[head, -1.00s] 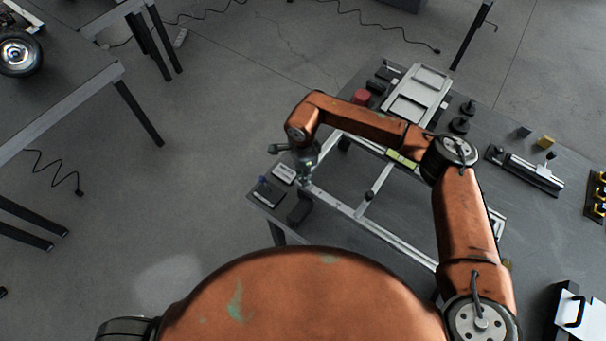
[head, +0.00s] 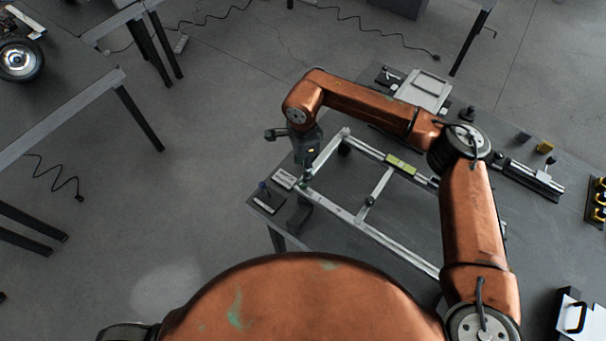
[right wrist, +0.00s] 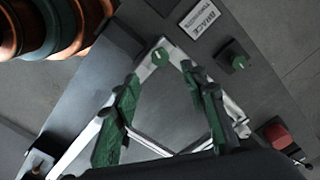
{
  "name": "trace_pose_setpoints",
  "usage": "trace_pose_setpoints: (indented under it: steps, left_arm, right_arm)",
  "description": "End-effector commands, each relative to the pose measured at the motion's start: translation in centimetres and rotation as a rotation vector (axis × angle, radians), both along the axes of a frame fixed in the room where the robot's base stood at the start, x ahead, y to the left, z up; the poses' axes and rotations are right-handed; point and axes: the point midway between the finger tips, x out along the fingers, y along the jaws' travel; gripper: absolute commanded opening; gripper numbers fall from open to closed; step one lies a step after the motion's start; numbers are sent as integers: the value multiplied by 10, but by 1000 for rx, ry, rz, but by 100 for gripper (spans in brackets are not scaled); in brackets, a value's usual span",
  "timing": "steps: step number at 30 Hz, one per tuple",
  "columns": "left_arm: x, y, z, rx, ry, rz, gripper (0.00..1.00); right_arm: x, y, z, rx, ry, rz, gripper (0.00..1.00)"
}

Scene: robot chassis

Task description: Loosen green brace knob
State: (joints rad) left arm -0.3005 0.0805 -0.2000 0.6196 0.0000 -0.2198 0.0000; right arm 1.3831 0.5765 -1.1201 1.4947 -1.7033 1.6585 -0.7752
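The green brace knob (right wrist: 160,57) sits on the corner of the metal chassis frame (right wrist: 85,145). In the right wrist view it lies beyond the two fingertips, roughly between their lines. My right gripper (right wrist: 168,82) is open and empty, its green-padded fingers spread, and no contact with the knob shows. In the head view my right gripper (head: 306,172) points down over the left near corner of the frame (head: 350,221); the knob there is too small to make out clearly. My left gripper is out of view.
A lettered label plate (right wrist: 200,18) and a dark block with another green knob (right wrist: 237,55) lie beside the frame corner. A red object (right wrist: 278,134) is near the right. In the head view a grey tray (head: 425,90) stands at the table's back.

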Motion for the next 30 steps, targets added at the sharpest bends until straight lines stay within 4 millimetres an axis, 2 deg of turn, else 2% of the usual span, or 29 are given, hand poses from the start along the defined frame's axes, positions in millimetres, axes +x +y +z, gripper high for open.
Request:
trace_pose_setpoints:
  steps: [3, 9, 30]
  left_arm:
    - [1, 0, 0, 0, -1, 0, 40]
    - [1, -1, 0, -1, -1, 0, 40]
    - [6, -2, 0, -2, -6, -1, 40]
  right_arm:
    - [1, 0, 18, -1, -1, 0, 40]
    - [0, 0, 31, 0, -1, 0, 40]
    - [0, 3, 31, 0, 0, 6, 40]
